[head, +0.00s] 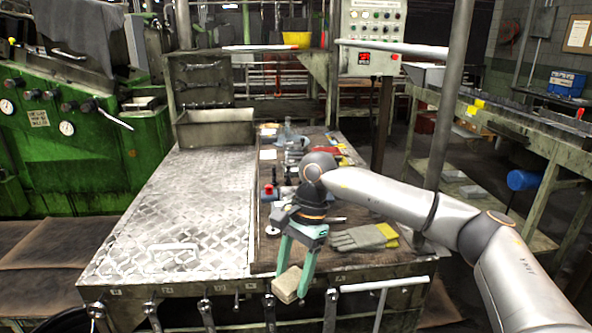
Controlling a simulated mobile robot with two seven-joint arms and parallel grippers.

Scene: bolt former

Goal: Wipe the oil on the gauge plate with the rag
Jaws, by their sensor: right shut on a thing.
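My right gripper (293,282) reaches in from the right, pointing down over the front edge of the bench. Its teal fingers are shut on a folded beige rag (285,285), which hangs at the fingertips near the front rim. I cannot tell whether the rag touches anything below. I cannot pick out the gauge plate or oil on it with certainty; part of the bench top is hidden behind my right gripper and wrist. My left gripper is not in view.
A bright tread-plate surface (190,210) fills the bench's left half and is mostly clear. Grey work gloves with yellow cuffs (362,237) lie right of my gripper. Small tools and bottles (288,135) crowd the back. A metal post (448,120) stands at the right.

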